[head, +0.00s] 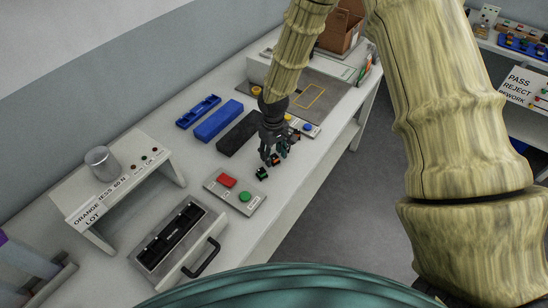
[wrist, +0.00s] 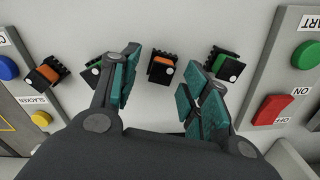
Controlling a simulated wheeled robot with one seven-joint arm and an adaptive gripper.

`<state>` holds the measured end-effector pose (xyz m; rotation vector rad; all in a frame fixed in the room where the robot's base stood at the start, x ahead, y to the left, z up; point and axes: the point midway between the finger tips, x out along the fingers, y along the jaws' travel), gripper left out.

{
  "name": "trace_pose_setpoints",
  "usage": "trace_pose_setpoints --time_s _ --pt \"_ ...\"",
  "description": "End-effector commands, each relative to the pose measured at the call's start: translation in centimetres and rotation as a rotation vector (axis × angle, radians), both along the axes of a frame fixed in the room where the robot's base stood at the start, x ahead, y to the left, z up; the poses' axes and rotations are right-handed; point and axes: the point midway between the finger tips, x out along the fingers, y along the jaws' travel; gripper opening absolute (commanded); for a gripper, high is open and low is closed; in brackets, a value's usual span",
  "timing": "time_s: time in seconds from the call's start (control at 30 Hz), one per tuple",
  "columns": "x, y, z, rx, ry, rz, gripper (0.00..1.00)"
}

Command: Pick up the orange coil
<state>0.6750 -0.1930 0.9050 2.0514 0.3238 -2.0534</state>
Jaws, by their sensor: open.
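Small black coils with coloured centres lie on the pale bench in the wrist view. One orange coil (wrist: 163,68) lies between the two spread fingers of my gripper (wrist: 173,78), with space on both sides. Another orange coil (wrist: 48,73) lies at the left, outside the fingers. A green coil (wrist: 93,72) is partly hidden behind the left finger, and another green coil (wrist: 225,62) is just beyond the right finger. In the head view my gripper (head: 275,154) points down over the coils, open and empty. A green coil (head: 262,173) shows in front of it.
A button panel (head: 236,192) with red and green buttons lies close by; a panel with blue and yellow buttons (head: 303,126) is on the other side. Blue (head: 218,122) and black (head: 238,134) blocks lie behind. A black-handled tray (head: 180,240) stands nearer.

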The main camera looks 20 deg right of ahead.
Motion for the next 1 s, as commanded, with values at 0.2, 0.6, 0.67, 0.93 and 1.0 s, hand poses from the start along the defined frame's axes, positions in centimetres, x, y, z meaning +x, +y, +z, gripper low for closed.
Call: trace_pose_setpoints --time_s 0.2,0.6,0.67,0.93,1.0 --pt "0.05 0.02 -0.43 0.001 -0.002 0.000 0.46" --pt "0.02 0.03 -0.42 0.000 -0.001 0.000 0.05" --pt "0.02 0.04 -0.42 0.000 -0.001 0.000 0.05" --pt "0.02 0.03 -0.37 0.000 -0.001 0.000 0.05" --pt "0.03 0.03 -0.24 0.000 -0.001 0.000 0.05"
